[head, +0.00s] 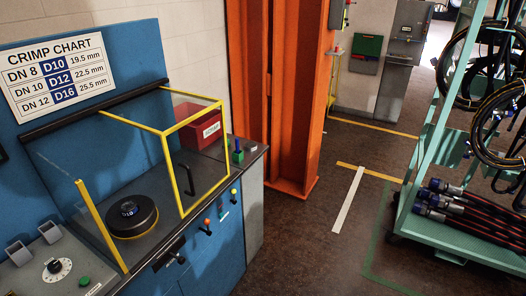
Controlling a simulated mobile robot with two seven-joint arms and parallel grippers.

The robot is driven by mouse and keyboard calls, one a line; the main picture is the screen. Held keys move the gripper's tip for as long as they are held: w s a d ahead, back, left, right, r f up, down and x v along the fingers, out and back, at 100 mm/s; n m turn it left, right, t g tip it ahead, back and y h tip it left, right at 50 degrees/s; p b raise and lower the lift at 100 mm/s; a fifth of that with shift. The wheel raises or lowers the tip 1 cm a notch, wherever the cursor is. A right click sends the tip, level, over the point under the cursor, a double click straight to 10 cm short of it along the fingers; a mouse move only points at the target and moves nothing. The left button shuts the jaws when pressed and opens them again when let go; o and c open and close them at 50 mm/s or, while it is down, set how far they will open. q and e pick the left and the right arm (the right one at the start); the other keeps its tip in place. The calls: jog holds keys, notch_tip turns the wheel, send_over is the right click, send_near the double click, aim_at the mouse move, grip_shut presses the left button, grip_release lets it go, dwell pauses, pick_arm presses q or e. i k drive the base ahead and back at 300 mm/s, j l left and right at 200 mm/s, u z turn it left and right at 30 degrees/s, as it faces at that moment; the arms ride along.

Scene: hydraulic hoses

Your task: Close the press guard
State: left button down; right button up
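The press guard (194,117) is a clear hood with yellow edges and a black upright handle (187,179) near its front left edge. It stands at the right part of the blue press bench (215,255). A yellow post (102,226) stands at the left front of the press. A wide gap lies between this post and the guard's left edge. The round black die (132,216) sits on the dark bench top in that gap, uncovered at the front. Neither of my grippers shows in the head view.
A red bin (198,130) shows through the guard. A control panel with a dial (54,267) and green button is at the lower left. An orange column (280,90) stands behind, and a teal hose rack (430,170) is at right. The floor between is clear.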

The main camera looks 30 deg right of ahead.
aim_at(218, 102)
jog(key=z, duration=0.45)
jog(key=u, duration=0.45)
jog(key=i+l+u, duration=0.15)
jog(key=u, duration=0.2)
jog(key=l+u, duration=0.35)
jog(key=i+l+u, duration=0.1)
jog(key=l+u, duration=0.65)
jog(key=l, duration=0.7)
jog(key=k, duration=0.1)
